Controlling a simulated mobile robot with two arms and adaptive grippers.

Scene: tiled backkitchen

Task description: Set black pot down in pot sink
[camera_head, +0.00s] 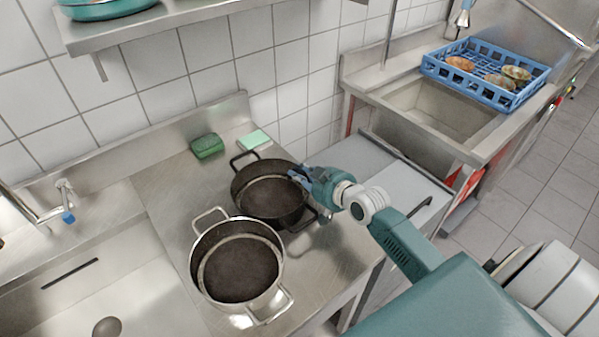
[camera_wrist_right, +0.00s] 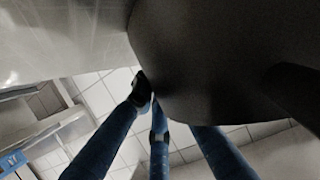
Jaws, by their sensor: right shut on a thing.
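The black pot (camera_head: 262,205) is upright on or just above the steel counter, behind the steel pot; I cannot tell whether it touches the counter. My right gripper (camera_head: 304,176) is shut on the right side of the black pot's rim. In the right wrist view the dark pot wall (camera_wrist_right: 210,60) fills the upper right, with the blue fingers (camera_wrist_right: 155,100) at its edge. The pot sink (camera_head: 110,290) is the basin at the lower left, with a dark drain plug in it. My left gripper is not in view.
A steel pot (camera_head: 212,283) stands close in front of the black pot. A green sponge (camera_head: 207,146) and a pale green pad (camera_head: 253,139) lie behind. A blue rack (camera_head: 436,70) with bowls sits at the upper right.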

